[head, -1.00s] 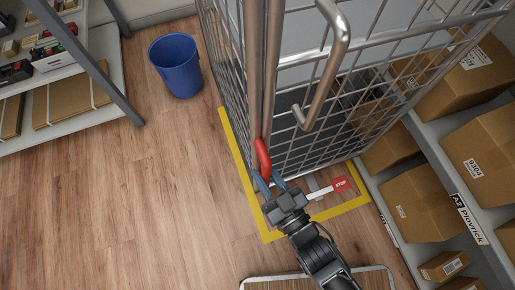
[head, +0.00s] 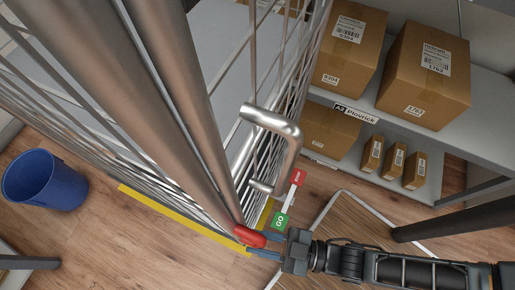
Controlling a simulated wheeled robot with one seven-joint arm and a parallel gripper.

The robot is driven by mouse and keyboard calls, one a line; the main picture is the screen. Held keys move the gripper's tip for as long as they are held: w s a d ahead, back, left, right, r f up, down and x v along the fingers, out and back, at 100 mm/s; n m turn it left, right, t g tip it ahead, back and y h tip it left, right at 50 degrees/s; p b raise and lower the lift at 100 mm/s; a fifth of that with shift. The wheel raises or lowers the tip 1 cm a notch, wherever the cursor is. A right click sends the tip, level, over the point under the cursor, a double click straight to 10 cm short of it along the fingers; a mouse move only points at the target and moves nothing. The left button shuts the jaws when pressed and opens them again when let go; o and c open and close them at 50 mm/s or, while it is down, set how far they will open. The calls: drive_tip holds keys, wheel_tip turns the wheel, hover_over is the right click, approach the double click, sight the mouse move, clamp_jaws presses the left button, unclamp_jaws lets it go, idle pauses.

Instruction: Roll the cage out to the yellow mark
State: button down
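The cage (head: 165,110) is a tall metal wire roll cage that fills the left and middle of the head view. A bent metal handle (head: 285,135) sticks out from its side. A red grip (head: 248,237) is low on its near corner post. My gripper (head: 266,245) is at this red grip, one finger on either side of its end; whether they press on it I cannot tell. A foot pedal with a green GO plate (head: 280,221) and a red STOP plate (head: 298,177) is beside the corner. Yellow floor tape (head: 185,220) runs along the cage's base, partly hidden.
A blue bin (head: 45,180) stands on the floor at the left. A shelf (head: 460,140) with cardboard boxes (head: 428,70) is at the right. A white-edged wooden board (head: 345,225) is near my arm. A dark post (head: 455,222) crosses at lower right.

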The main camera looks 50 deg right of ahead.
drive_tip(key=shift+s, duration=0.3)
drive_tip(key=c, duration=1)
unclamp_jaws()
drive_tip(key=shift+v, duration=3.9)
